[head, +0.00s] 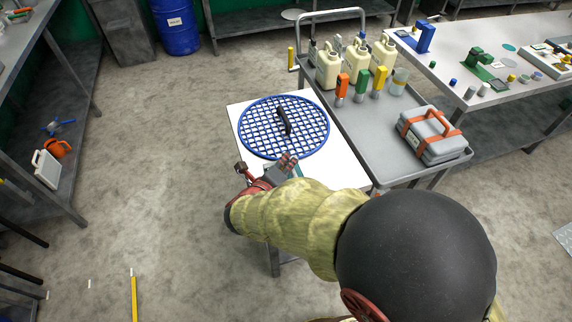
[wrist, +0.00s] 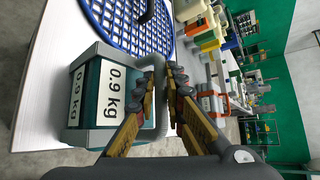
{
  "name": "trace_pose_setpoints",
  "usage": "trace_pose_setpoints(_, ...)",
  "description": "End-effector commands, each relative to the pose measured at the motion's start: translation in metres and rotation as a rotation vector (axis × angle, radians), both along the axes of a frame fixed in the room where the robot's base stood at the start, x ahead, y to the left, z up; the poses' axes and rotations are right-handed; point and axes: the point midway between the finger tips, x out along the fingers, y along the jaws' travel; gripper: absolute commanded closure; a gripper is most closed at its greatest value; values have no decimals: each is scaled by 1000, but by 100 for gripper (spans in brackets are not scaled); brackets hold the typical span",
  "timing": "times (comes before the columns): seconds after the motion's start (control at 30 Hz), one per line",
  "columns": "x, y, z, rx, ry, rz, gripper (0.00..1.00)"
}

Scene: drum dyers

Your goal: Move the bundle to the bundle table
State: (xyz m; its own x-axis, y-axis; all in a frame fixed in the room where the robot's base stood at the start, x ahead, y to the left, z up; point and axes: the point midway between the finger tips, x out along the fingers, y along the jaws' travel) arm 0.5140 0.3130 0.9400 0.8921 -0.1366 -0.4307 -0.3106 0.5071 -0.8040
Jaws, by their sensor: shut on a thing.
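My gripper (wrist: 164,82) is shut on the grey handle of a teal-and-grey block labelled 0.9 kg (wrist: 88,97). In the head view my gripper (head: 283,167) is over the near part of a small white table (head: 340,172), and only a teal sliver of the block shows beside it. I cannot tell whether the block touches the tabletop. Nothing in view is marked as the bundle. A grey case with orange straps (head: 432,140) lies on a grey trolley, apart from my gripper. Which table is the bundle table is not marked.
A round blue grid with a black handle (head: 257,128) covers much of the white table. The grey trolley (head: 385,153) stands against it at right, holding cream jugs (head: 330,68) and coloured bottles. A workbench (head: 500,42) is behind. Open floor (head: 150,150) lies left.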

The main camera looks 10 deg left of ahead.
Motion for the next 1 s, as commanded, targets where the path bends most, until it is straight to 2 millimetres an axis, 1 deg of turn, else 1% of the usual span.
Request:
trace_pose_setpoints(0.03, 1, 1, 4, 3, -4, 0, 100)
trace_pose_setpoints(0.23, 1, 1, 1, 1, -4, 0, 100)
trace_pose_setpoints(0.27, 0, 0, -2, 0, 0, 0, 88)
trace_pose_setpoints(0.57, 0, 0, -1, 0, 0, 0, 71)
trace_pose_setpoints(0.8, 0, 0, -1, 0, 0, 0, 70)
trace_pose_setpoints(0.9, 0, 0, 2, 1, -1, 0, 70)
trace_pose_setpoints(1.0, -8, 2, 7, 0, 0, 2, 70)
